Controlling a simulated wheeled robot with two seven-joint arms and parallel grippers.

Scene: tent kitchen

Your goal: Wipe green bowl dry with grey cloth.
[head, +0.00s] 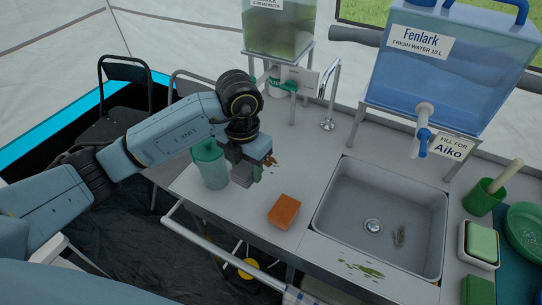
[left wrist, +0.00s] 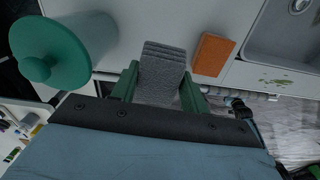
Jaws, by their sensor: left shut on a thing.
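My left gripper (head: 252,168) is over the left part of the counter, close beside a teal lidded jar. It is shut on the grey cloth (left wrist: 162,68), a folded ribbed pad between the green fingers in the left wrist view. In the head view the cloth (head: 242,173) is mostly hidden by the gripper. A round green dish (head: 525,222), which looks like the green bowl, sits at the far right, cut off by the picture edge. I cannot tell how deep it is. My right gripper is not in view.
The teal jar (head: 210,165) stands left of the gripper and an orange sponge (head: 284,211) lies to its right. A sink (head: 335,200) divides the counter. Right of it are a green mortar (head: 482,199) and a white tub (head: 465,246). Green spill marks the front edge.

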